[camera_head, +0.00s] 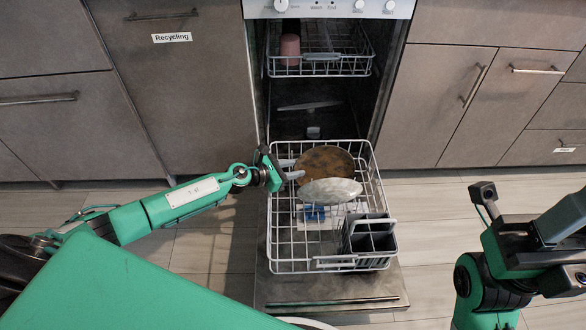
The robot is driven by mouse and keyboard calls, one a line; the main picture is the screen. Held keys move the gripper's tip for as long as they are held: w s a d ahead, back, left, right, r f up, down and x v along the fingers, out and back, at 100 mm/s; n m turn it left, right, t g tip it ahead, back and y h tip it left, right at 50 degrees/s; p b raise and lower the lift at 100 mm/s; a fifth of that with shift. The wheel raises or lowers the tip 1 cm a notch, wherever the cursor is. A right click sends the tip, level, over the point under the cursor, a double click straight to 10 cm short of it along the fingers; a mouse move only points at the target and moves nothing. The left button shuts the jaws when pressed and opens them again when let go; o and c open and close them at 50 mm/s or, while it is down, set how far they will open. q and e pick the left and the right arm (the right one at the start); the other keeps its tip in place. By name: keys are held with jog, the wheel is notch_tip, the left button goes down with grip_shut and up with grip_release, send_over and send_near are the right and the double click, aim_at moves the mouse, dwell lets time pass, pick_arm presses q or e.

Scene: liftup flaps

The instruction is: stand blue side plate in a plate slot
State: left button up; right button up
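A pale, patterned plate (330,191) leans in the pulled-out lower dishwasher rack (275,240). It looks whitish grey; I cannot tell whether it is the blue side plate. A brown plate (325,160) stands tilted just behind it. A small blue part (314,212) shows low in the rack in front of the pale plate; its shape is unclear. My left gripper (291,169) is at the rack's left side, its two pale fingers apart and pointing right, close to the brown plate's left edge. Contact cannot be told. My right arm is at the lower right; its fingers are not distinguishable.
A dark cutlery basket (369,240) fills the rack's front right. The open dishwasher door (330,293) lies under the rack. The upper rack (320,65) holds a pink cup (290,48). Cabinets flank the dishwasher; floor is clear right of the rack.

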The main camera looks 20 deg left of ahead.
pick_arm(q)
notch_tip(320, 180, up, 24)
jog(key=g+p, duration=0.1)
jog(key=p, duration=2)
jog(key=shift+w+f+p, duration=0.15)
jog(key=shift+f+p, duration=0.1)
jog(key=shift+p, duration=0.1)
